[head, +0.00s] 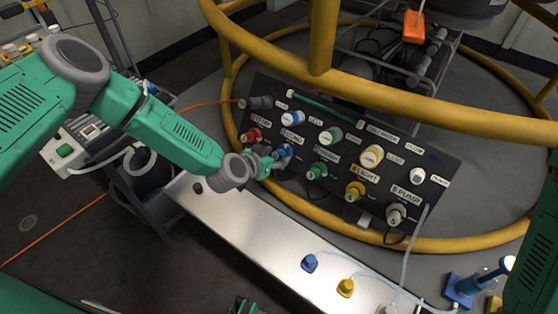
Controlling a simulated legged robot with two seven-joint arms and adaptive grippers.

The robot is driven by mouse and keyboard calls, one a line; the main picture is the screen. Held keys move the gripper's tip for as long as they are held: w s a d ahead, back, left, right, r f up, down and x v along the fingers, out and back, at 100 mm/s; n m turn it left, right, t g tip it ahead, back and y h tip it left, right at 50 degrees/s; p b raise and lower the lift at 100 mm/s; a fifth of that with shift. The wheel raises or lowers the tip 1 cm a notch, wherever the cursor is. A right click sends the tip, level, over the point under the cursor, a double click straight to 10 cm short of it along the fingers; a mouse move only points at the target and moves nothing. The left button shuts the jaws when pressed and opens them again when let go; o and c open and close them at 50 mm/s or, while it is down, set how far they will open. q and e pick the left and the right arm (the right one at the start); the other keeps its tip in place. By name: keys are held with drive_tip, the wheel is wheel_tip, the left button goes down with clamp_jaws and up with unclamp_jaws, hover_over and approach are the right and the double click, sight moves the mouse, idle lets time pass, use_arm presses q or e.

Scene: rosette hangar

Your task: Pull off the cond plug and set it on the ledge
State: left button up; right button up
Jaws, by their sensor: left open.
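The black panel (336,187) carries numbered, labelled rows of coloured connectors. The cond plug (284,151) is blue and sits on the panel below the "COND" label. My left gripper (270,161) is at the plug, its fingers open beside or around it; I cannot tell whether they touch it. The gripper partly hides the plug. The ledge (245,222) is a pale metal shelf in front of the panel, with its left and middle part mostly bare. A green and dark piece at the bottom edge, probably my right gripper (246,306), is mostly cut off.
A blue cap (310,263) and a yellow cap (345,287) lie on the ledge with thin cords. A small dark knob (198,188) is at its left end. Yellow rails (320,40) arch over and around the panel. Red (252,135), green (317,170) and yellow (355,190) connectors stand close by.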

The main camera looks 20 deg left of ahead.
sight(275, 156)
use_arm(q)
drive_tip(key=shift+b+x, duration=0.45)
drive_tip(key=shift+x, duration=0.55)
idle(0.6)
clamp_jaws()
drive_tip(key=shift+s+a+r+p, duration=0.15)
drive_tip(key=shift+s+r+p, duration=0.3)
drive_tip(key=shift+p, duration=0.3)
drive_tip(key=shift+p+v, duration=2.05)
drive_tip(key=shift+v, duration=0.35)
drive_tip(key=shift+f, duration=0.1)
